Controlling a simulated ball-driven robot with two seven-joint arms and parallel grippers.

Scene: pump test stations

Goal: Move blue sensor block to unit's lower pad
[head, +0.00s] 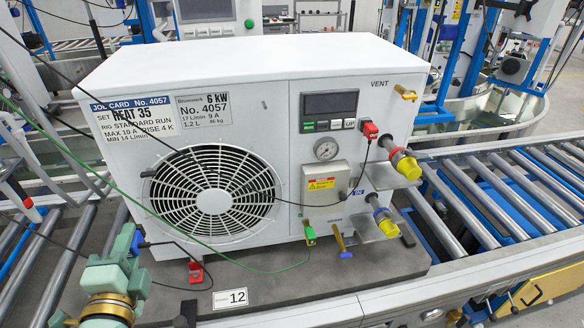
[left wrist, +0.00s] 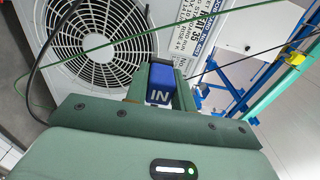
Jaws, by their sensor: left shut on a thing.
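The blue sensor block (left wrist: 160,84), marked IN, sits between the fingers of my left gripper (left wrist: 161,92) in the left wrist view. In the head view, my left gripper (head: 135,243) is shut on this block, whose blue edge (head: 138,241) shows at the fingertips. It is in front of the lower left part of the white unit (head: 270,110), left of the fan. The unit has an IN label (head: 359,189) at its right, by the lower pipe fitting (head: 385,222). I cannot clearly make out the lower pad. My right gripper is not in view.
A red block (head: 369,130) sits by the upper pipe fitting (head: 404,165). A green cable (head: 225,258) and black cables cross the front. Roller conveyors (head: 500,190) flank the grey base (head: 330,282).

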